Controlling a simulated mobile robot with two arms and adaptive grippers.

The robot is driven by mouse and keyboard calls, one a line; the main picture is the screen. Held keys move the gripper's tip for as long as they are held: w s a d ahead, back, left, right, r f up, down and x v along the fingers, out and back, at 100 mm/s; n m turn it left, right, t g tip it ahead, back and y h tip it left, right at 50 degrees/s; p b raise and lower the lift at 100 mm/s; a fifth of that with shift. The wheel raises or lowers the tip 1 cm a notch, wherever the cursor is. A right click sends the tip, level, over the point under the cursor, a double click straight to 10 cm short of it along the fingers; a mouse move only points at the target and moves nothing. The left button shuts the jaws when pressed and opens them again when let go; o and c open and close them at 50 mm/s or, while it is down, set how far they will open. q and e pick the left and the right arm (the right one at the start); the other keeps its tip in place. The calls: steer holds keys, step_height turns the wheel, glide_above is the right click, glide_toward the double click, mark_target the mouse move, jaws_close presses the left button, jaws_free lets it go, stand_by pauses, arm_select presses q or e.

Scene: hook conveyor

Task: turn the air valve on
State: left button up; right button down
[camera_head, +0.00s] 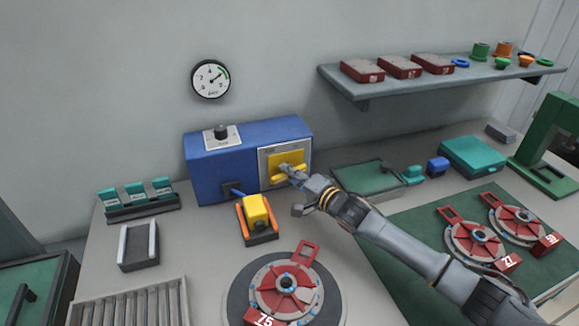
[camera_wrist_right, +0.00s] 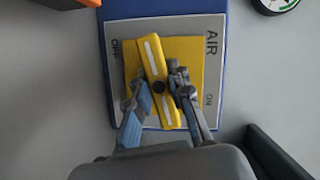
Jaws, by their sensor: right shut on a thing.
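The air valve has a yellow handle (camera_head: 280,176) on a yellow square, on the grey panel at the front right of the blue box (camera_head: 224,157). In the right wrist view, the handle (camera_wrist_right: 152,60) is a yellow bar with pale stripes and a dark centre pivot. It sits tilted in that view, between the OFF and ON labels on the AIR plate (camera_wrist_right: 212,75). My right gripper (camera_head: 290,171) is at the valve, and in the right wrist view its fingers (camera_wrist_right: 157,86) straddle the handle and are shut on it. My left gripper is not in view.
A round gauge (camera_head: 211,79) hangs on the wall above the box. A yellow and orange device (camera_head: 257,216) stands before the box. A red-grey disc (camera_head: 287,284) numbered 75 lies nearer. A shelf (camera_head: 365,98) with red boxes juts out at upper right.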

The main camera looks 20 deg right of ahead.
steer(key=n+p, duration=0.1)
steer(key=p, duration=0.1)
steer(key=n+g+h+p, duration=0.1)
steer(key=p, duration=0.1)
steer(key=n+h+p, duration=0.1)
steer(key=n+p, duration=0.1)
steer(key=shift+r, duration=0.25)
steer(key=n+h+p, duration=0.1)
steer(key=n+p, duration=0.1)
steer(key=shift+f+n+g+h, duration=0.1)
steer(key=shift+n+g+h, duration=0.2)
steer(key=shift+n+g, duration=0.1)
steer(key=shift+f+n+h+p, duration=0.1)
steer(key=shift+n+h+p, duration=0.5)
steer(key=shift+n+p, duration=0.25)
steer(key=shift+n+h, duration=0.9)
steer(key=shift+n, duration=0.35)
steer(key=c, duration=1.2)
jaws_free()
steer(key=v, duration=1.2)
